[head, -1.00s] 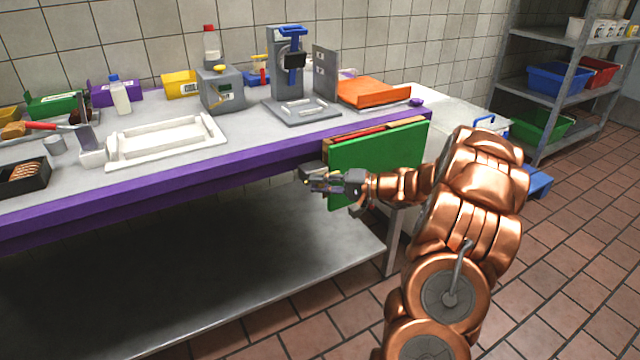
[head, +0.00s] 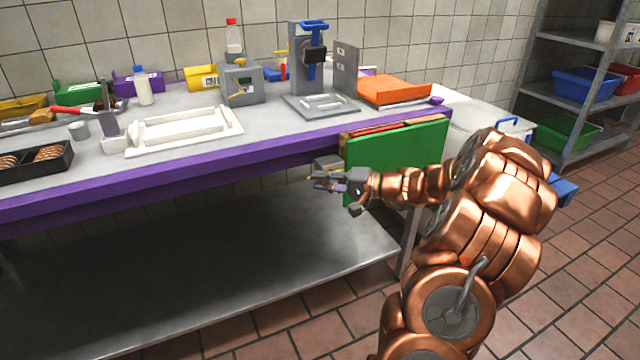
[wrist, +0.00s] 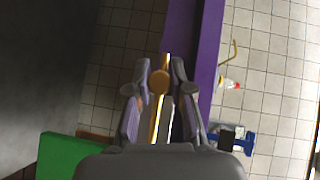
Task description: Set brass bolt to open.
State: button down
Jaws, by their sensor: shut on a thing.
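In the head view the bolt is mostly hidden by the fingers. A grey block (head: 326,162) shows just behind the fingertips. I cannot tell how far the bolt is slid.
The green board (head: 395,160) hangs at the table's right end, close beside my gripper. The purple-edged table (head: 200,168) holds a white tray (head: 185,145), a grey box (head: 241,90) and a grey stand (head: 298,60). A lower shelf (head: 220,260) is bare.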

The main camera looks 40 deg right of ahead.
jog(key=shift+a+f, duration=0.1)
jog(key=shift+a, duration=0.1)
jog(key=c, duration=1)
grip_release()
jog(key=v, duration=1.2)
jog(key=shift+a, duration=0.1)
